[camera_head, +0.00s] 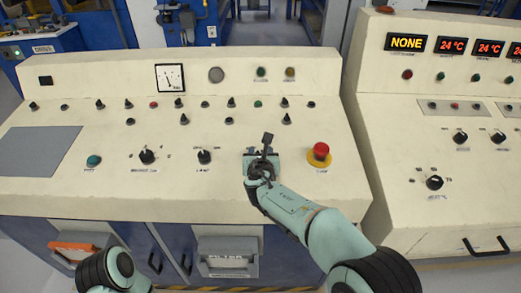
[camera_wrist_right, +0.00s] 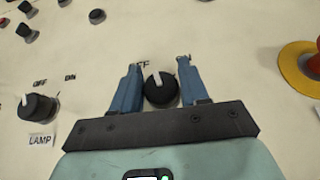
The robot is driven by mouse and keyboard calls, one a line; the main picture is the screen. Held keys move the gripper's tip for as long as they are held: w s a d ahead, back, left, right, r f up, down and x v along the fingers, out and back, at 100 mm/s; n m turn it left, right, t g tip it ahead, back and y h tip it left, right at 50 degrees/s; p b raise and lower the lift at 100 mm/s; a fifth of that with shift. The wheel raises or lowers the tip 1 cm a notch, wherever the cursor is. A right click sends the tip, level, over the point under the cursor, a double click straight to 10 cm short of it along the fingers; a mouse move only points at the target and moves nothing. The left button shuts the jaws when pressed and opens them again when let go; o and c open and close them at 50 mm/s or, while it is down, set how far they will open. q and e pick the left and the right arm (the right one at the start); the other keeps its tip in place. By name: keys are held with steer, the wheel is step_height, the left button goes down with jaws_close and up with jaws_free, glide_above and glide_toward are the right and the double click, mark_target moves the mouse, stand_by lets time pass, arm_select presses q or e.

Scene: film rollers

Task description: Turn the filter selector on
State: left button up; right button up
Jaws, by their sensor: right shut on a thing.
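The filter selector (camera_wrist_right: 161,90) is a round black knob with a white pointer mark, seen in the right wrist view. Its mark points up and slightly left, near a partly covered "OFF" label. My right gripper (camera_wrist_right: 160,64) has its two blue fingers on either side of the knob, shut on it. In the head view my right gripper (camera_head: 263,156) is over the panel between the lamp knob and the red stop button, and it hides the selector there. Only a part of my left arm shows at the bottom left; its gripper is out of view.
The lamp knob (camera_head: 204,157) is left of my right gripper, and the red emergency button (camera_head: 320,152) on its yellow base is close on the right. Rows of small knobs lie behind. A second console (camera_head: 440,120) with red displays stands at the right.

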steer(key=m+h+p, duration=0.1)
steer(key=p, duration=0.1)
steer(key=m+h+p, duration=0.1)
steer(key=m+h, duration=0.1)
steer(key=m+g+h+p, duration=0.1)
steer(key=h+p, duration=0.1)
steer(key=shift+r+m+p, duration=0.25)
steer(key=shift+m+p, duration=0.1)
steer(key=shift+m, duration=0.05)
steer(key=m+g+h+p, duration=0.2)
steer(key=m+h+p, duration=0.1)
steer(key=p, duration=0.3)
steer(key=shift+m+p, duration=0.3)
steer(key=shift+m, duration=0.1)
arm_select(q)
step_height(320, 180, up, 14)
steer(key=w+p, duration=0.1)
steer(key=shift+w+f, duration=0.25)
steer(key=shift+w, duration=0.1)
arm_select(e)
steer(key=shift+d+f+m+g+h, duration=0.1)
steer(key=shift+f+m+g+h, duration=0.05)
steer(key=shift+m+g+h, duration=0.2)
steer(key=o, duration=1)
steer(key=shift+c, duration=0.2)
